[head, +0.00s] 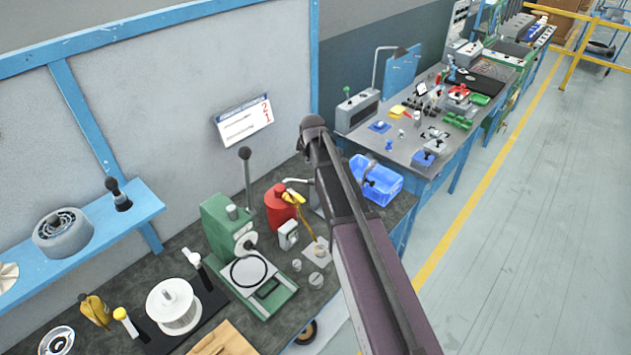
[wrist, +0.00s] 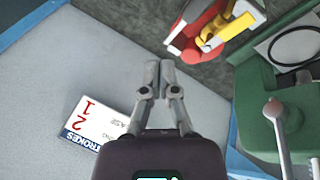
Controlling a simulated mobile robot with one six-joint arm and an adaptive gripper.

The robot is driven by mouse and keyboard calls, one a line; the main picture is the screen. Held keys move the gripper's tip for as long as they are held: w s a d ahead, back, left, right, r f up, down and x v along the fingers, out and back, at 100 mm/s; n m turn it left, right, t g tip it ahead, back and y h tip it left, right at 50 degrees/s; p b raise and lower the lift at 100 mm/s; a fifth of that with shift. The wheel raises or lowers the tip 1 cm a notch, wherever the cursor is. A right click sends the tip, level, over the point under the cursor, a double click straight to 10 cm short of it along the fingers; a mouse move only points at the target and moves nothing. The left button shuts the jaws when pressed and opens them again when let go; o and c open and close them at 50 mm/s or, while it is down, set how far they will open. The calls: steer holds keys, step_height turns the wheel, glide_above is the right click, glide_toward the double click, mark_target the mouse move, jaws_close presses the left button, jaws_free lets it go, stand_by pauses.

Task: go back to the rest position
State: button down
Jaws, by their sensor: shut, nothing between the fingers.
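My gripper (wrist: 159,75) shows in the wrist view with its two fingertips together and nothing between them. It is in the air, apart from the things around it. In the head view my arm reaches up from the bottom over the bench (head: 330,291), and it hides part of the bench's right end. The gripper's fingers cannot be made out clearly in the head view.
A green press (head: 222,228) with an upright lever, a red can (head: 280,207) and a white spool (head: 173,305) stand on the bench. A blue crate (head: 377,181) is beyond my arm. A sign (head: 243,124) hangs on the wall. The floor at right is clear.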

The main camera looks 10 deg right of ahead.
steer(key=s+f+m+g+b, duration=0.1)
steer(key=s+f+m+b, duration=0.3)
steer(key=s, duration=0.6)
steer(key=s+f+m+g+b, duration=0.2)
steer(key=s+f+m+b, duration=0.2)
steer(key=s, duration=0.5)
steer(key=s+f+m+g+b, duration=0.1)
steer(key=s+f+m+b, duration=0.3)
steer(key=s, duration=0.6)
steer(key=shift+s+f+m+g, duration=0.3)
steer(key=shift+f+m, duration=0.3)
steer(key=shift+f, duration=0.1)
